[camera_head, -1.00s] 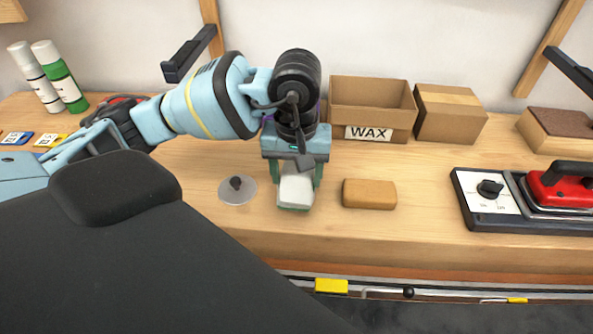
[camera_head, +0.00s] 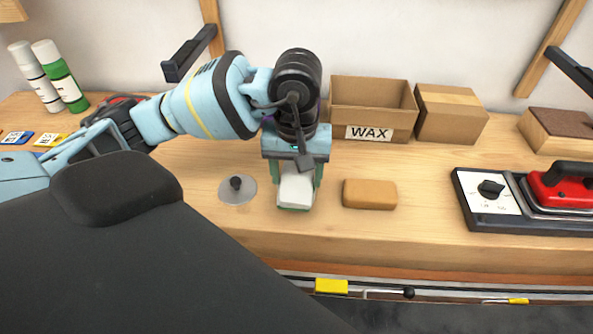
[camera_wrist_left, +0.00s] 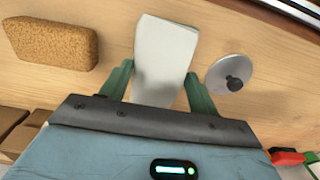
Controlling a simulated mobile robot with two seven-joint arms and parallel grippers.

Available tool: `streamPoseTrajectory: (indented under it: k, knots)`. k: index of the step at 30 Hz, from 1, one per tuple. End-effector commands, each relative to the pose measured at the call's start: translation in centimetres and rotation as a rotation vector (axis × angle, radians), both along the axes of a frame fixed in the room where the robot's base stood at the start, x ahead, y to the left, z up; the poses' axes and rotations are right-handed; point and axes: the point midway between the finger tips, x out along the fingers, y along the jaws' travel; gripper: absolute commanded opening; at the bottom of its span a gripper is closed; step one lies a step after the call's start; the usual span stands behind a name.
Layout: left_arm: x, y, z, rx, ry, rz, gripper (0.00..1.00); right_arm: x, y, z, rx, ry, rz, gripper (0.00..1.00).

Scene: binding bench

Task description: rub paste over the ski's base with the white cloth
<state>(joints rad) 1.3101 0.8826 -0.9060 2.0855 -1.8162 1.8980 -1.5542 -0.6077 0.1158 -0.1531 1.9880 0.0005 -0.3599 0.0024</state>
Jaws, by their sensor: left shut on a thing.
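My left gripper (camera_head: 296,186) points down over the middle of the bench, its green fingers on either side of the white cloth (camera_head: 296,192). It is shut on the cloth, which looks like a folded white pad. In the left wrist view the cloth (camera_wrist_left: 160,55) stretches out beyond the fingers. A grey disc with a black knob (camera_head: 237,191) lies on the bench just left of the gripper. No paste shows clearly. I cannot make out the ski's base with certainty; a dark band (camera_head: 460,316) runs along the bottom. My right gripper is out of view.
A tan block (camera_head: 369,194) lies right of the gripper. Behind stand the open WAX box (camera_head: 370,108) and a closed carton (camera_head: 450,115). A red iron (camera_head: 562,188) sits on its base at right. Yellow-marked clamps (camera_head: 331,286) line the front edge.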

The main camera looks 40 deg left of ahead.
Motion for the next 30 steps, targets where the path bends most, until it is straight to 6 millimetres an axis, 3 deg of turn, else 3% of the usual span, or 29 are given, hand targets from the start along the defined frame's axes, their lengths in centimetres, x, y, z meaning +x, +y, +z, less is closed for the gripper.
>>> streamPoseTrajectory:
  k: [7, 30]
  knots:
    - [-0.1, 0.0, 0.2, 0.001, 0.008, -0.002, 0.43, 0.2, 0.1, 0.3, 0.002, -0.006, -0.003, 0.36]
    - [0.0, 0.0, 5.8, 0.000, -0.001, -0.001, 0.43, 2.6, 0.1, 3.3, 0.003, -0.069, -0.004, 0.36]
